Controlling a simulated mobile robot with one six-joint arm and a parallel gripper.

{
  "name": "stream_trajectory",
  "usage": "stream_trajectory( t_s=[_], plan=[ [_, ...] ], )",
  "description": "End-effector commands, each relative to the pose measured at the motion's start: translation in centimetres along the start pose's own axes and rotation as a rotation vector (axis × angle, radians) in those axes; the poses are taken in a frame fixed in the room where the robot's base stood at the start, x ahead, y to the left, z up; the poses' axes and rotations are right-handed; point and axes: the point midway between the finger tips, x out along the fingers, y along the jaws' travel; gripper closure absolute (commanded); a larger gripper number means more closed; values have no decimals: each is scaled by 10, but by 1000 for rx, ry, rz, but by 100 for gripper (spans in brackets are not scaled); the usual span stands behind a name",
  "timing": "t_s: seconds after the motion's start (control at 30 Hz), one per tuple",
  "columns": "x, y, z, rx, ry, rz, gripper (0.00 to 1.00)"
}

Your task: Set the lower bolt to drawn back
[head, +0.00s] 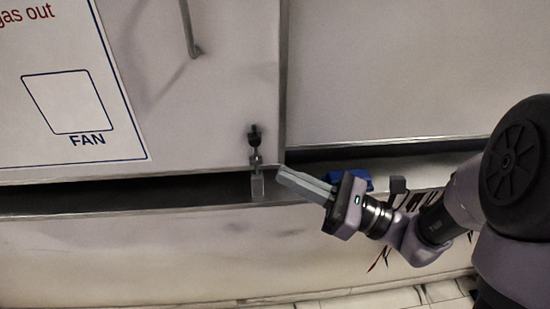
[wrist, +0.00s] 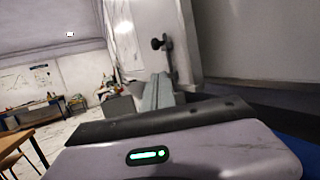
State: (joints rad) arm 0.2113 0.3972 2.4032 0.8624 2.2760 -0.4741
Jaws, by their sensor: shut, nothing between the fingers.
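The lower bolt (head: 254,146) is a small vertical bolt with a dark knob at the bottom right corner of the pale door. A grey metal piece (head: 257,186) hangs below it across the dark gap. I cannot tell how far the bolt's rod reaches into that piece. My gripper (head: 283,177) is shut and empty, its grey fingers pointing left, with the tips just right of and below the bolt. In the wrist view the bolt (wrist: 167,55) stands beyond the shut fingers (wrist: 156,90), slightly right of their tips.
The pale door (head: 220,100) carries a sign marked FAN (head: 70,100) and a bar handle (head: 190,30). A dark gap runs below the door above a lower panel (head: 150,255). A blue object (head: 350,178) sits behind my gripper. A table (wrist: 30,115) stands far left in the wrist view.

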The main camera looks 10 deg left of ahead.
Motion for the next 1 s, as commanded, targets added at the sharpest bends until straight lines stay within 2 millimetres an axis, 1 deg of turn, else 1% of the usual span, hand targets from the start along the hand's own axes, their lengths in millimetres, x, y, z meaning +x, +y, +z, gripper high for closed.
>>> stream_trajectory(
  t_s=[0.03,0.07,0.1,0.2,0.3,0.43,0.77,1.0],
  plan=[
    [10,1,0,-1,0,5,100],
    [17,2,0,-1,0,5,100],
    [22,1,6,-4,-1,4,100],
    [32,1,18,-4,-1,2,100],
    [39,0,25,-1,0,2,100],
    [43,0,29,0,0,0,100],
    [44,0,31,1,0,0,100],
    [52,0,63,-1,0,0,100]
  ],
)
